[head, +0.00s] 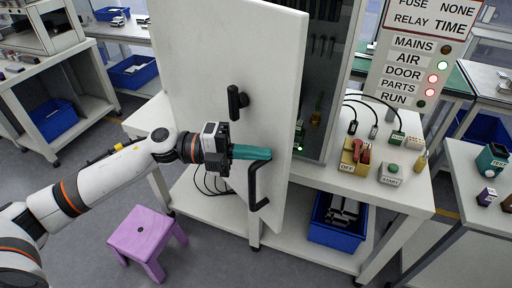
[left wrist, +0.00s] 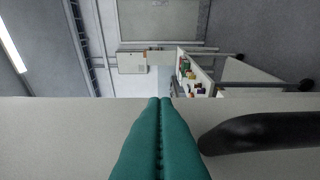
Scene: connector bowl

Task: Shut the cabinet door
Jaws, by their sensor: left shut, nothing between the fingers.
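The white cabinet door (head: 205,62) stands open, swung out toward the left of the cabinet (head: 328,75) in the head view. A black bar handle (head: 256,188) is on its lower part, and a black latch knob (head: 236,101) is higher up. My left gripper (head: 268,153) has teal fingers, shut and empty, in front of the door just above the bar handle. In the left wrist view the shut fingers (left wrist: 160,103) reach the door's edge (left wrist: 60,135), with the black handle (left wrist: 265,132) at their right. Whether the fingertips touch the door cannot be told. My right gripper is not in view.
A panel (head: 425,55) with lit lamps stands right of the cabinet. Switch boxes marked OFF (head: 354,156) and START (head: 390,173) sit on the bench, with cables. A blue bin (head: 337,220) is on the shelf below. A purple stool (head: 147,236) stands on the floor at left.

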